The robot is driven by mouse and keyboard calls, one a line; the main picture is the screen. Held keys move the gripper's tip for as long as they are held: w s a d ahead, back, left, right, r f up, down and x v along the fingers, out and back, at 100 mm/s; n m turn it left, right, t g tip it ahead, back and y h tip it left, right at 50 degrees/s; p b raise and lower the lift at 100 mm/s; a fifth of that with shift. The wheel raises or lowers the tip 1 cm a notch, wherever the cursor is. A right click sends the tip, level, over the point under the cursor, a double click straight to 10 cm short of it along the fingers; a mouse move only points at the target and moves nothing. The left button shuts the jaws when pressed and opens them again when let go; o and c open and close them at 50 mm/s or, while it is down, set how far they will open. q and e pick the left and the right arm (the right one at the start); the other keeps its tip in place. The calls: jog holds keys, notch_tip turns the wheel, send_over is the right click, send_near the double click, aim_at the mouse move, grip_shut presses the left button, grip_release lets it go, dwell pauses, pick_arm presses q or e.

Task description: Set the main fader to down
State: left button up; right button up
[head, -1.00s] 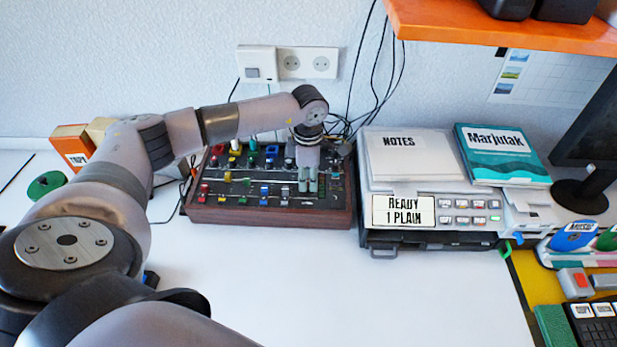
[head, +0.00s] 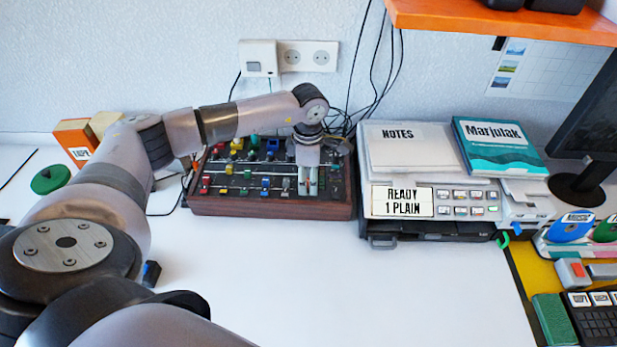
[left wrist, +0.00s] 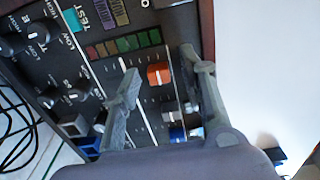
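The mixing console (head: 272,209) stands on the white desk, a dark panel with coloured knobs and sliders in a brown wooden frame. My left gripper (head: 308,187) points down over the right part of its panel, close to the front edge. In the left wrist view, my left gripper (left wrist: 161,88) has its two fingers apart, one on each side of an orange-red fader cap (left wrist: 158,75). I cannot tell whether a finger touches the cap. I cannot read which fader is the main one. My right gripper is not in view.
Right of the console stands a grey machine (head: 463,188) reading "READY 1 PLAIN", with a notes pad and a teal book (head: 500,143) on top. An orange shelf (head: 500,22) hangs above. Cables run behind the console. The desk in front is clear.

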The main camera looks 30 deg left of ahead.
aim_at(308, 181)
pick_arm(q)
notch_tip(308, 181, up, 12)
dwell(0.6)
dwell(0.4)
